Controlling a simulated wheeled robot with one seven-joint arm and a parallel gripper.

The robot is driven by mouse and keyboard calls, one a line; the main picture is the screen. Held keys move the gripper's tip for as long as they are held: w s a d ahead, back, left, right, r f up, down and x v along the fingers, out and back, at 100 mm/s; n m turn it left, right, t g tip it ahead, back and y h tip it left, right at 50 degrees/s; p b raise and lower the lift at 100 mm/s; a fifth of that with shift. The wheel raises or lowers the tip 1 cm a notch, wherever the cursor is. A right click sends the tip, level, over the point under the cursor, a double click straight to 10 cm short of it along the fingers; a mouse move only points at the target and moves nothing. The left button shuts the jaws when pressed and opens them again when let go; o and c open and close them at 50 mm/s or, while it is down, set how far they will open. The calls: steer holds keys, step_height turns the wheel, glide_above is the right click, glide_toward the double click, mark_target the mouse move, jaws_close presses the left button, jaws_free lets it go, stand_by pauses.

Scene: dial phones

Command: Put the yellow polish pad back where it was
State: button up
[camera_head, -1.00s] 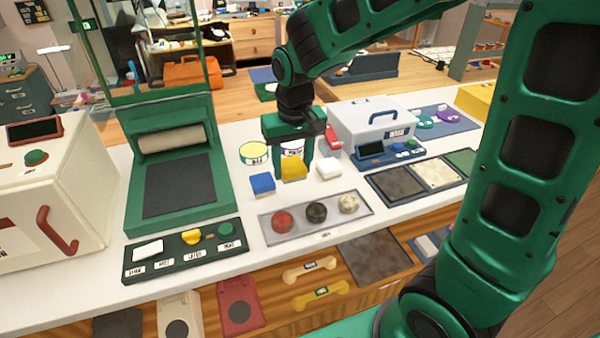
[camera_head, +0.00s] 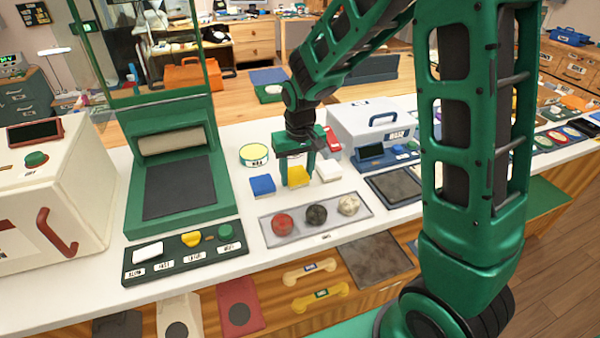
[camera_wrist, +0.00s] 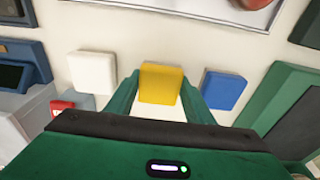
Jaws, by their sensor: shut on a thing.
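The yellow polish pad (camera_head: 298,176) is a small square block between a blue pad (camera_head: 262,185) and a white pad (camera_head: 329,171), behind the grey tray. My gripper (camera_head: 298,180) reaches down over it and is shut on it. In the wrist view the yellow pad (camera_wrist: 161,84) sits between my two green fingers (camera_wrist: 160,98), with the white pad (camera_wrist: 92,72) to its left and the blue pad (camera_wrist: 224,90) to its right. It is at or very near the white counter; I cannot tell whether its underside touches.
A grey tray (camera_head: 265,225) with red, black and pale balls lies just in front. A green press (camera_head: 180,185) is at the left. Gaps beside the pad are narrow.

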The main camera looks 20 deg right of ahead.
mark_target(299, 177)
steer(key=o, duration=1.1)
steer(key=shift+f, duration=0.1)
steer(key=shift+o, duration=0.2)
step_height(299, 177, up, 12)
steer(key=s, duration=0.1)
steer(key=shift+s, duration=0.25)
steer(key=s+d+r+m, duration=0.2)
steer(key=s+d+m, duration=0.1)
steer(key=s+d, duration=0.9)
steer(key=s+d+f+m, duration=0.1)
steer(key=s+d, duration=0.2)
steer(key=s, duration=0.5)
steer(key=s+d+f+m+g, duration=0.1)
steer(key=s+d+m, duration=0.1)
steer(key=s, duration=0.7)
steer(key=shift+s+d, duration=0.25)
steer(key=shift+d, duration=0.55)
